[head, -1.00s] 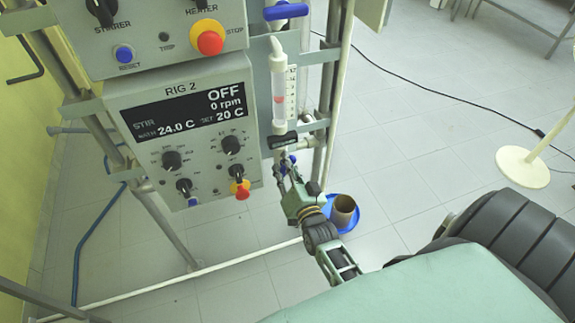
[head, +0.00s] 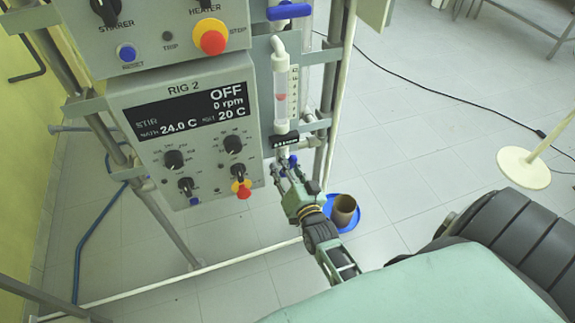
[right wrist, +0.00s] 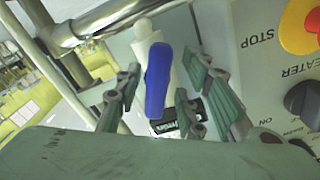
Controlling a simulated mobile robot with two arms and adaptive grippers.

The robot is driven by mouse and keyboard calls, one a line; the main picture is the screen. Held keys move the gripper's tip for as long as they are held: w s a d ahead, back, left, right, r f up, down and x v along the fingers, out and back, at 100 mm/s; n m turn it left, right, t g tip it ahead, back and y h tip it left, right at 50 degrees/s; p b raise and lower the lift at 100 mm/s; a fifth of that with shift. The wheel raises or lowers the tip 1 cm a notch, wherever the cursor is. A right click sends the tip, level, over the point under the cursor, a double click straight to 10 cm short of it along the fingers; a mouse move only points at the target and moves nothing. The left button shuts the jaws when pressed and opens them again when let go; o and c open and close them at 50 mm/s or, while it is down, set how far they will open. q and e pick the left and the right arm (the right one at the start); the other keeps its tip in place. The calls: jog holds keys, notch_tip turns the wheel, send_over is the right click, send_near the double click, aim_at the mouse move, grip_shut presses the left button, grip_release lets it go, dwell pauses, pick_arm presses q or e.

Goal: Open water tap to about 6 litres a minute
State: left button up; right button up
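A tap with a blue lever (head: 287,161) sits below the clear flow meter (head: 281,88), which has a red float partway up its tube. A small black label plate (head: 284,140) is just above the tap; I cannot read it. In the right wrist view the blue lever (right wrist: 158,80) is large and lies roughly along the white tap body behind it. My right gripper (head: 286,173) is at the tap from below. Its fingers (right wrist: 160,95) are open on either side of the lever, with visible gaps. My left gripper is not in view.
The RIG 2 control box (head: 180,130) with several knobs stands close left of the tap. Another blue lever (head: 288,11) is higher up. A metal frame post (head: 327,150) is just right of the tap.

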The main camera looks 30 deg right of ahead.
jog(key=shift+s+f, duration=0.1)
jog(key=shift+s, duration=0.35)
jog(key=v, duration=1.1)
jog(key=shift+a, duration=0.2)
jog(key=s+a+f+n+g+y, duration=0.1)
jog(key=s+a+f+n+g, duration=0.15)
jog(key=f, duration=0.65)
jog(key=s+a+f+n+g+y, duration=0.1)
jog(key=s+a+f+g+y, duration=0.15)
jog(key=f, duration=0.55)
jog(key=s+a+f+n+g+y, duration=0.15)
jog(key=s+a+f, duration=0.25)
jog(key=f, duration=0.5)
jog(key=s+d+f+n+g, duration=0.1)
jog(key=s+f+n+g, duration=0.2)
jog(key=s+f+g, duration=0.2)
jog(key=s+d+f+n+g+h, duration=0.1)
jog(key=s+f+g, duration=0.4)
jog(key=s+f, duration=0.6)
jog(key=s+d+n, duration=0.1)
jog(key=s, duration=0.8)
jog(key=shift+n, duration=0.4)
